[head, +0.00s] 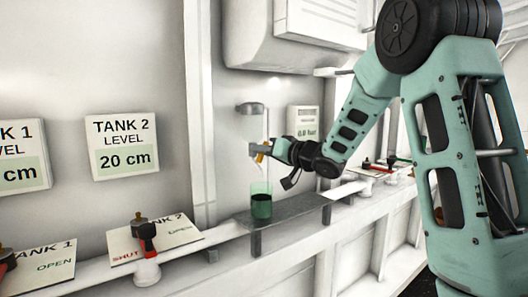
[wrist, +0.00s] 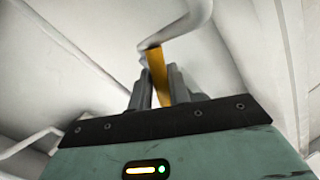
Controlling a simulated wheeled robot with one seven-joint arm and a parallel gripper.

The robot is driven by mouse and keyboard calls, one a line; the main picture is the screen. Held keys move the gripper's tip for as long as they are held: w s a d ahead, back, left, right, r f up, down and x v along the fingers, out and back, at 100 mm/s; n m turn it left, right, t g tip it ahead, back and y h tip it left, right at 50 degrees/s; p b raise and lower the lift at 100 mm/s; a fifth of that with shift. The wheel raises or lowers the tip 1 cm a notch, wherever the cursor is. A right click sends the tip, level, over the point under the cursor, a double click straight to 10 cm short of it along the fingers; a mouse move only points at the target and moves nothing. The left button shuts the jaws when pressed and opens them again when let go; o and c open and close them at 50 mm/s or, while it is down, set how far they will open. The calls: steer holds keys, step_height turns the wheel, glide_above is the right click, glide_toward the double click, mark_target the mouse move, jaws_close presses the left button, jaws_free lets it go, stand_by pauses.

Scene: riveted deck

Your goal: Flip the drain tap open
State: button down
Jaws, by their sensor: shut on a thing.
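The drain tap's yellow lever (head: 262,155) shows at the wall in the middle of the head view, mostly hidden by my gripper (head: 264,149). In the wrist view the yellow lever (wrist: 156,60) stands between the two grey fingers of my gripper (wrist: 157,85), which are shut on it. A pale curved pipe (wrist: 185,28) runs just beyond the lever's tip. A green-tinted glass (head: 261,203) with dark liquid in its lower part stands below the gripper. The tap's body is too small and covered to make out.
The glass stands on a grey shelf (head: 292,212) along the wall. A grey bracket (head: 250,108) sticks out above the tap. At left, a red-handled valve (head: 147,238) sits by a SHUT/OPEN plate under a "TANK 2 LEVEL 20 cm" sign (head: 124,145).

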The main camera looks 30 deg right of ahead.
steer(key=n+g+h, duration=0.1)
steer(key=n, duration=0.3)
steer(key=shift+a+n, duration=0.1)
steer(key=shift+n, duration=0.3)
stand_by(0.4)
steer(key=c, duration=1.3)
jaws_free()
steer(key=shift+c, duration=0.2)
steer(key=b+v, duration=0.1)
steer(key=v, duration=1.6)
steer(key=shift+s+r, duration=0.2)
